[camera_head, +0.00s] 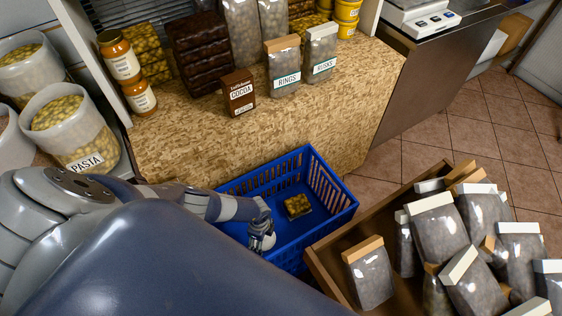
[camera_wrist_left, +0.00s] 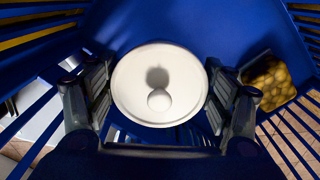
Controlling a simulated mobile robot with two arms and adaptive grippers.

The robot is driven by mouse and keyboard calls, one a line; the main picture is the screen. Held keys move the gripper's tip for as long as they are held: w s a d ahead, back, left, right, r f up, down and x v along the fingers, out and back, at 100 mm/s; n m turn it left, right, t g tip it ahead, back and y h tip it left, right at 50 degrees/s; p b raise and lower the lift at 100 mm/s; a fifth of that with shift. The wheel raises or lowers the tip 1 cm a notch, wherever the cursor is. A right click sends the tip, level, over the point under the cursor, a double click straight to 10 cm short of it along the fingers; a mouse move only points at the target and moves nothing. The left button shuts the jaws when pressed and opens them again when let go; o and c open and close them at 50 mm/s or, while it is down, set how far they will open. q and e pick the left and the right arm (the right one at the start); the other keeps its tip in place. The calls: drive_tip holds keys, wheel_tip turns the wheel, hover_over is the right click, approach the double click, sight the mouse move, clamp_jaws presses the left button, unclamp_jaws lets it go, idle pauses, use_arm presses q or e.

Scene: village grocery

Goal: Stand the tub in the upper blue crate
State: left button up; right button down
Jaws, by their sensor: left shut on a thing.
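The blue crate (camera_head: 338,200) stands in front of the wooden counter, open at the top. Its blue slatted walls also surround the wrist view (camera_wrist_left: 230,22). My left gripper (camera_head: 262,238) reaches down inside the crate, left of its middle. In the wrist view its two fingers are shut on the sides of a round white tub (camera_wrist_left: 185,82), whose pale lid with a knob faces the camera. I cannot make out the tub in the head view, and I cannot tell whether its base touches the crate floor. My right gripper is not in view.
A small clear pack of yellow pieces (camera_head: 297,206) lies in the crate, right of the gripper; it also shows in the wrist view (camera_wrist_left: 270,84). A brown bin (camera_head: 322,262) of several bags stands right of the crate. The counter (camera_head: 190,145) holds jars and packets.

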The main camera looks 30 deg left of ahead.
use_arm(q)
drive_tip(key=n, duration=0.1)
drive_tip(key=w+f+n, duration=0.1)
drive_tip(key=shift+a+n, duration=0.25)
drive_tip(key=shift+n, duration=0.15)
drive_tip(key=shift+a+f+n, duration=0.1)
drive_tip(key=shift+n, duration=0.2)
drive_tip(key=shift+f+b, duration=0.2)
drive_tip(key=shift+b, duration=0.1)
wheel_tip(320, 180, down, 6)
drive_tip(key=b, duration=0.5)
drive_tip(key=shift+r+b, duration=0.15)
drive_tip(key=shift+b, duration=0.15)
wheel_tip(320, 180, down, 4)
drive_tip(key=b, duration=0.4)
